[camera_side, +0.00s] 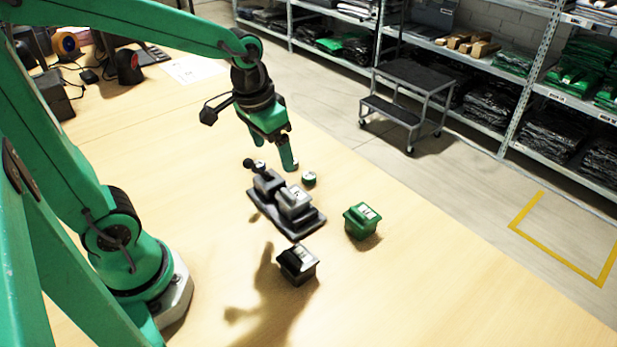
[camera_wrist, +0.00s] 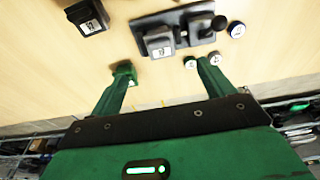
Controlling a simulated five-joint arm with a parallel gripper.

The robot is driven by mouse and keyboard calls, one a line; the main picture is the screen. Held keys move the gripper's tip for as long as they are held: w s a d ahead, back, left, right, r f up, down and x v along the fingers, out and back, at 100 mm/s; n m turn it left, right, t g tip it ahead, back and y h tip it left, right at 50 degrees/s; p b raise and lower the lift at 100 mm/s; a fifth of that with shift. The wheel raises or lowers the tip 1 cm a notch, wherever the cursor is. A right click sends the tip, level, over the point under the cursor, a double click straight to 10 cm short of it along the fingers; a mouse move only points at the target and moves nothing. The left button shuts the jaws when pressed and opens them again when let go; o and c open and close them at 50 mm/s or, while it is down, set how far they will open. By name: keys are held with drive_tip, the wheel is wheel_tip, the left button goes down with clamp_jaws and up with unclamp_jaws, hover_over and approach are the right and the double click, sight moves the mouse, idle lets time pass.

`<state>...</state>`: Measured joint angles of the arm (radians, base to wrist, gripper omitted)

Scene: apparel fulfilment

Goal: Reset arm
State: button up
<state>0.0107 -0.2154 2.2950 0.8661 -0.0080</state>
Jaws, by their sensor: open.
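My gripper (camera_side: 286,155) is open and empty, held above the table near the far end of a dark stepped fixture (camera_side: 310,224). In the wrist view both fingers of my gripper (camera_wrist: 164,72) are spread apart with bare table between them. A black block with a white label (camera_side: 297,261) and a green labelled block (camera_side: 362,220) stand apart on the table.
A small green round piece (camera_side: 309,178) lies beside the fixture; several white-topped round pieces (camera_wrist: 236,30) show in the wrist view. A dark step stool (camera_side: 405,105) and stocked shelving (camera_side: 510,110) stand beyond the table (camera_side: 440,280). The table's right side is clear.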

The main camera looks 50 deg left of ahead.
drive_tip(key=s+r+t, duration=0.3)
drive_tip(key=s+r, duration=0.2)
drive_tip(key=s, duration=0.3)
drive_tip(key=shift+a+r, duration=0.15)
drive_tip(key=shift+r, duration=0.25)
